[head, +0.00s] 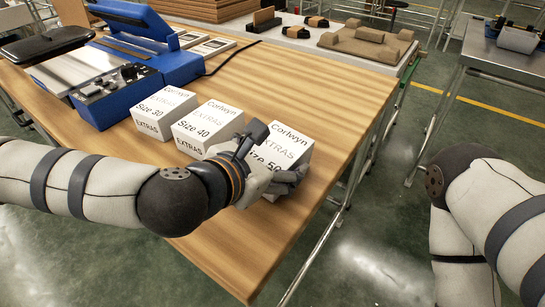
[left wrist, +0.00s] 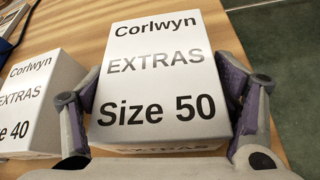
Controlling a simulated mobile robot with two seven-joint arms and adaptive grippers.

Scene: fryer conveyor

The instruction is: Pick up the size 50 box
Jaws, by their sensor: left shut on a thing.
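The size 50 box (head: 286,144) is white with black lettering and stands at the right end of a row on the wooden table (head: 297,70). My left gripper (head: 272,160) is around it, one finger on each side. In the left wrist view the size 50 box (left wrist: 160,80) fills the space between the fingers of my left gripper (left wrist: 160,105), which is shut on it. I cannot tell whether the box is off the table. My right arm shows at the right edge of the head view, but its gripper is out of view.
The size 40 box (head: 205,125) stands just left, with the size 30 box (head: 163,108) beyond it. A blue machine (head: 150,75) stands at the back left. The table's right edge is close to the size 50 box.

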